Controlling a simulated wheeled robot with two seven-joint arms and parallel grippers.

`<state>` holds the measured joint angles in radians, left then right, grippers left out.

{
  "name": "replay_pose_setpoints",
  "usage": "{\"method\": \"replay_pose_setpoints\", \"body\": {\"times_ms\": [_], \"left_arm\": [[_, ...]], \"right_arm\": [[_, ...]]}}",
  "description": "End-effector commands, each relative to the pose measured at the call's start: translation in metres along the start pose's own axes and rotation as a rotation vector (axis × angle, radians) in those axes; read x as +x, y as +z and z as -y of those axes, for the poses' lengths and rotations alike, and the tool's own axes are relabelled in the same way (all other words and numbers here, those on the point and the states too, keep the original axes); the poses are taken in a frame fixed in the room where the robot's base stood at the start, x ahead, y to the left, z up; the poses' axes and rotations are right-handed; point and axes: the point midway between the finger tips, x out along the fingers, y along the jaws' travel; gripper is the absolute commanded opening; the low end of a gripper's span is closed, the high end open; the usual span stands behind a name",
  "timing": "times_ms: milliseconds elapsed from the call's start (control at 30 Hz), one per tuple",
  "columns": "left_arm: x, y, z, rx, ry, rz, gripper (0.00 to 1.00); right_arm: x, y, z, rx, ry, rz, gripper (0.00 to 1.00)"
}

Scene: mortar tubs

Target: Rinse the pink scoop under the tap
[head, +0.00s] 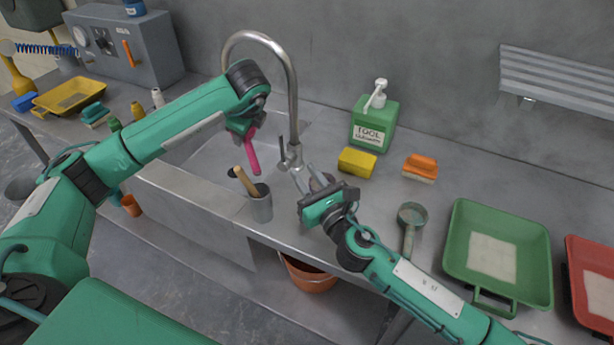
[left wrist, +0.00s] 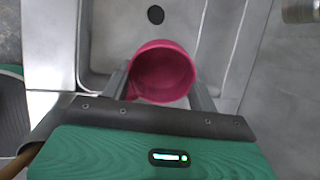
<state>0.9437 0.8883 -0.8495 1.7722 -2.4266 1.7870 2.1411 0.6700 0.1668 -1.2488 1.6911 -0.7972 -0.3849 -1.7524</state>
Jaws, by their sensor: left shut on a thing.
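The pink scoop shows its handle (head: 253,152) below my left gripper (head: 246,130), over the sink (head: 205,150). In the left wrist view its round pink cup (left wrist: 163,72) sits between the two fingers of my left gripper (left wrist: 160,90), which is shut on the scoop. The sink basin and its dark drain (left wrist: 156,14) lie beyond it. The tap (head: 292,100) is a tall curved metal spout with a lever (head: 282,150); its outlet is hidden behind my left wrist. I see no water running. My right gripper (head: 308,176) is open just in front of the tap's base.
A grey cup with wooden handles (head: 260,205) stands at the sink's front edge. An orange bucket (head: 308,278) is below.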

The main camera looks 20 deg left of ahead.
Motion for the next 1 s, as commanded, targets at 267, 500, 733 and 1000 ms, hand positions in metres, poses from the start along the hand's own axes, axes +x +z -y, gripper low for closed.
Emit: {"method": "replay_pose_setpoints", "body": {"times_ms": [267, 500, 733, 1000], "left_arm": [[-0.022, -0.006, -0.005, 0.002, -0.002, 0.0, 0.34], [-0.045, -0.013, -0.011, 0.001, -0.003, -0.001, 0.34], [-0.059, -0.018, -0.016, 0.001, -0.001, -0.001, 0.34], [-0.059, -0.018, -0.016, 0.0, -0.001, 0.0, 0.34]], "right_arm": [[0.001, 0.005, 0.0, 0.0, 0.0, 0.0, 0.27], [0.001, 0.009, 0.0, 0.0, 0.0, 0.0, 0.27], [0.001, 0.011, 0.001, 0.0, 0.0, 0.0, 0.27], [0.001, 0.011, 0.001, 0.0, 0.0, 0.0, 0.27]]}}
